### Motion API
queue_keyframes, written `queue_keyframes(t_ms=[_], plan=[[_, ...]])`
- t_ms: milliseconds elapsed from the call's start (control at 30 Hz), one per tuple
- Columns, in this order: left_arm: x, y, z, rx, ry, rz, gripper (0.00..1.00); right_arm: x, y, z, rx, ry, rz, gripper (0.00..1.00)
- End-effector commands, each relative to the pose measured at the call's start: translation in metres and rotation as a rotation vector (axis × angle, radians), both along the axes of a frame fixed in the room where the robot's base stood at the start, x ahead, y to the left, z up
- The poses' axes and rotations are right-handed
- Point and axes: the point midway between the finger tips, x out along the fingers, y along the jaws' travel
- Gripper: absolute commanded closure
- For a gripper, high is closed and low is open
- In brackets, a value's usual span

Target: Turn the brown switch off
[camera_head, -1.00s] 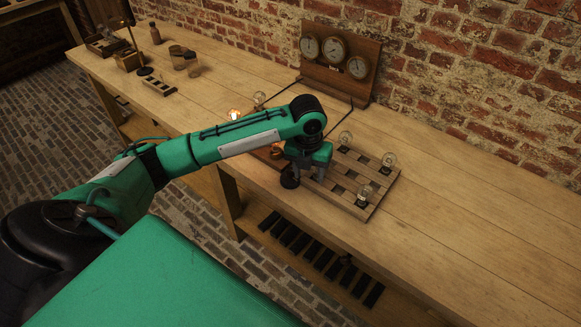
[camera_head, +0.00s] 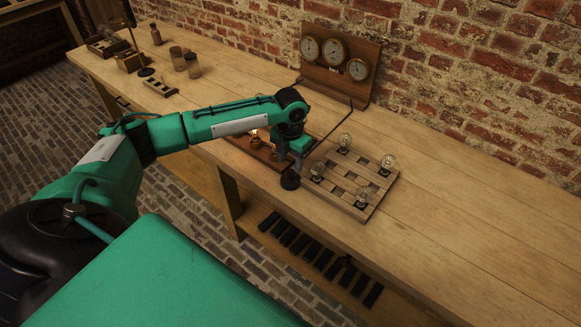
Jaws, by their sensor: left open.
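My left gripper (camera_head: 297,160) points down over the near part of the bench, between a reddish-brown strip (camera_head: 240,146) and a wooden board with bulbs (camera_head: 345,206). Its fingers are apart and hold nothing that I can see. Small brown knob-like parts (camera_head: 256,142) sit on the strip, and an orange glow shows by my forearm. I cannot tell which part is the brown switch or its position; my arm hides part of the strip. A round black piece (camera_head: 290,181) stands just below the gripper. My right gripper is out of view.
Several clear bulbs (camera_head: 388,163) stand on the slotted board. A wooden panel with three dials (camera_head: 335,50) stands at the back by the brick wall. Jars (camera_head: 192,66) and small wooden holders stand at the far left. The bench (camera_head: 450,190) is bare at right.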

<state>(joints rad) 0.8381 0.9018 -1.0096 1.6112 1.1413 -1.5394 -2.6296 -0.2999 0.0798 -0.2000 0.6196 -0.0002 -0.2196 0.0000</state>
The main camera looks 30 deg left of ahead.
Motion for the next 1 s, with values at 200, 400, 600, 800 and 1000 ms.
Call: queue_keyframes(t_ms=[200, 400, 600, 800, 1000], plan=[[-0.001, 0.0, -0.032, 0.0, 0.002, -0.001, 0.52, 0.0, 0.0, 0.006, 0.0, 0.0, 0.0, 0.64], [0.0, 0.0, -0.042, 0.001, -0.001, -0.001, 0.52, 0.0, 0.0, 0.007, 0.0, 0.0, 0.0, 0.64], [0.0, 0.0, -0.043, 0.001, -0.001, -0.001, 0.52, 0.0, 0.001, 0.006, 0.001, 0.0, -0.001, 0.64], [0.0, 0.0, -0.043, 0.001, -0.001, -0.001, 0.83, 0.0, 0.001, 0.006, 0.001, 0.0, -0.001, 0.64], [0.0, 0.0, -0.042, 0.001, -0.001, 0.001, 0.97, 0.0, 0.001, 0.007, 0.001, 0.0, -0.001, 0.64]])
